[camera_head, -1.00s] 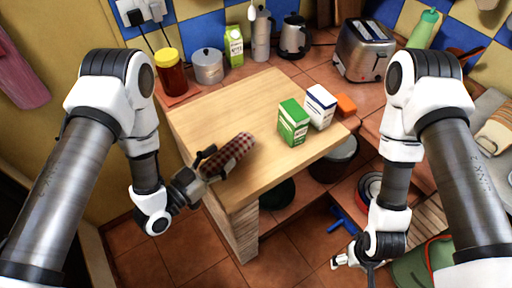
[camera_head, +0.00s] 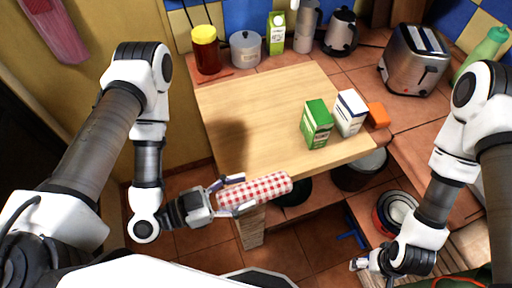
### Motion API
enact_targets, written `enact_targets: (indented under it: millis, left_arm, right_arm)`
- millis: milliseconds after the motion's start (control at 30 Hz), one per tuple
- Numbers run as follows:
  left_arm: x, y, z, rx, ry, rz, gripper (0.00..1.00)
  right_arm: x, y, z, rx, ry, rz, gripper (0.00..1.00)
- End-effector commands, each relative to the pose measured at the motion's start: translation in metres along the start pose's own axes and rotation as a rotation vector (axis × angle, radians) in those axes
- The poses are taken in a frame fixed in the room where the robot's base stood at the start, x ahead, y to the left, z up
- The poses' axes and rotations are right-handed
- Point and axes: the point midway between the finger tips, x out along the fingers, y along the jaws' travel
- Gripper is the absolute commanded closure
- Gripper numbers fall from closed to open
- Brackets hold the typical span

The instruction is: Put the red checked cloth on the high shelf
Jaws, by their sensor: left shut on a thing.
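The red checked cloth (camera_head: 266,189) is a rolled bundle in red and white check. My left gripper (camera_head: 232,194) is shut on its left end and holds it at the front edge of the wooden board (camera_head: 262,100), over the open floor side. My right gripper (camera_head: 358,264) is low at the lower right, away from the cloth; it is small in view and its fingers cannot be made out clearly. I cannot pick out a high shelf in this view.
A jar (camera_head: 205,50), canister (camera_head: 245,50), carton (camera_head: 276,33), kettle (camera_head: 341,32) and toaster (camera_head: 414,60) line the back. The board's left part is clear.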

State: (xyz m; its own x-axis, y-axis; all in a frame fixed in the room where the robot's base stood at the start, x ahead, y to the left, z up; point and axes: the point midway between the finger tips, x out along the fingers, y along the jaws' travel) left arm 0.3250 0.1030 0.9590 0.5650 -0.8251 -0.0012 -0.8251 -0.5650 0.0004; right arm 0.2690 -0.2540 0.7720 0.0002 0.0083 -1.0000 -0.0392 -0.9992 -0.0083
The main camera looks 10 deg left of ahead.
Motion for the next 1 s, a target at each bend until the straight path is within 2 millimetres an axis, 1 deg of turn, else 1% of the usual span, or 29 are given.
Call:
enact_targets:
  millis: [33,67,167,333,400,500,600,667,700,767,833,867,900,1000]
  left_arm:
    - [0.003,-0.007,0.005,0.007,0.004,-0.002,0.74]
    - [0.005,-0.012,0.007,0.008,0.004,-0.002,0.74]
    - [0.015,-0.035,0.015,0.013,0.007,-0.004,0.74]
    - [0.032,-0.074,0.02,0.012,0.008,-0.005,0.74]
    - [0.036,-0.084,0.023,0.012,0.006,-0.002,0.74]
    - [0.042,-0.096,0.022,0.008,0.006,-0.003,0.75]
    - [0.05,-0.116,0.015,0.008,0.003,-0.002,0.75]
    - [0.053,-0.123,0.014,0.005,0.002,-0.002,0.75]
    - [0.055,-0.126,0.012,0.003,0.0,-0.002,0.75]
    - [0.057,-0.132,0.012,0.002,0.0,-0.002,0.75]
    - [0.062,-0.143,0.012,0.004,0.0,-0.002,0.75]
    - [0.064,-0.146,0.017,0.001,-0.002,-0.001,0.75]
    - [0.063,-0.144,0.029,-0.004,-0.004,-0.001,0.75]
    - [0.063,-0.144,0.042,-0.002,-0.003,0.0,0.75]
  right_arm:
    - [0.01,0.0,0.0,0.0,0.0,0.0,0.16]
    - [0.016,0.0,0.0,0.0,0.0,0.0,0.16]
    - [0.042,0.0,0.0,0.0,0.0,0.0,0.16]
    - [0.087,0.001,0.0,0.0,-0.001,0.0,0.16]
    - [0.108,0.001,0.0,0.0,0.0,0.0,0.16]
    - [0.131,0.001,0.0,0.0,-0.001,0.0,0.16]
    - [0.129,0.001,0.0,0.0,-0.001,0.0,0.16]
    - [0.129,0.001,0.0,0.0,0.0,0.0,0.16]
    - [0.124,0.001,0.0,0.0,0.0,0.0,0.16]
    - [0.122,0.001,0.0,0.0,0.0,0.0,0.16]
    - [0.119,0.001,0.0,0.0,0.0,0.0,0.16]
    - [0.119,0.001,0.0,0.0,0.0,0.0,0.16]
    - [0.119,0.001,0.0,0.0,0.0,0.0,0.16]
    - [0.115,0.001,0.0,0.0,0.0,0.0,0.16]
